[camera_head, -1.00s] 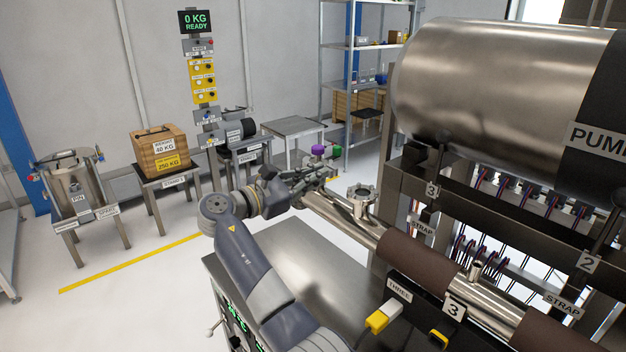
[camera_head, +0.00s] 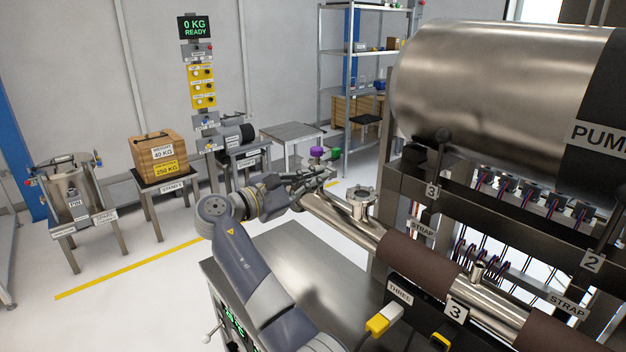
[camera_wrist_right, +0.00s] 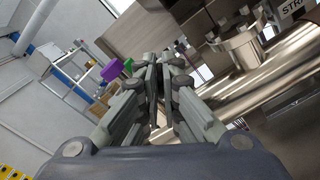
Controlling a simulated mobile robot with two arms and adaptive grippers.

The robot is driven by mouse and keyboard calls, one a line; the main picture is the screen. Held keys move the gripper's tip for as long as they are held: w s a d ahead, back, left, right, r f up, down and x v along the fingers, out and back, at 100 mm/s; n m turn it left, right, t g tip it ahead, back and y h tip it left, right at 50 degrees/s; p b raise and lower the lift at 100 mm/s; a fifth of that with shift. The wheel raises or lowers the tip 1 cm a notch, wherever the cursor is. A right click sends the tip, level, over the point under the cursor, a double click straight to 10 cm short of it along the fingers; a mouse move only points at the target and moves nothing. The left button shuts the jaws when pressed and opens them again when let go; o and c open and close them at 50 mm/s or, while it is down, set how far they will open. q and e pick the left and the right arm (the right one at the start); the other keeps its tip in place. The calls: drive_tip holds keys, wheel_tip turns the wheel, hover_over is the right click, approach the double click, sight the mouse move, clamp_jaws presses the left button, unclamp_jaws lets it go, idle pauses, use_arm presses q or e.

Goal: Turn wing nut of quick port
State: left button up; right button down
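My right gripper (camera_head: 318,178) is at the far end of the steel tube (camera_head: 335,218), above and beside it. In the right wrist view its two fingers (camera_wrist_right: 160,65) lie close together with only a narrow dark gap. I see nothing held between them. An upright port with a ringed flange (camera_head: 361,197) stands on the tube, right of the gripper. It also shows at the upper right of the right wrist view (camera_wrist_right: 243,45). I cannot make out a wing nut clearly. My left gripper is not in view.
A purple knob (camera_head: 317,152) and a green one (camera_head: 334,154) show just beyond the gripper. The large pump cylinder (camera_head: 490,85) and its frame fill the right. A steel bench top (camera_head: 290,265) lies below the arm.

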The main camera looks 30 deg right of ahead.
drive_tip(key=c, duration=2.1)
unclamp_jaws()
drive_tip(key=shift+r, duration=0.1)
drive_tip(key=shift+a, duration=0.1)
drive_tip(key=a, duration=0.4)
drive_tip(key=s+a, duration=0.1)
drive_tip(key=a, duration=0.6)
drive_tip(key=shift+s+a, duration=0.35)
drive_tip(key=shift+a, duration=0.05)
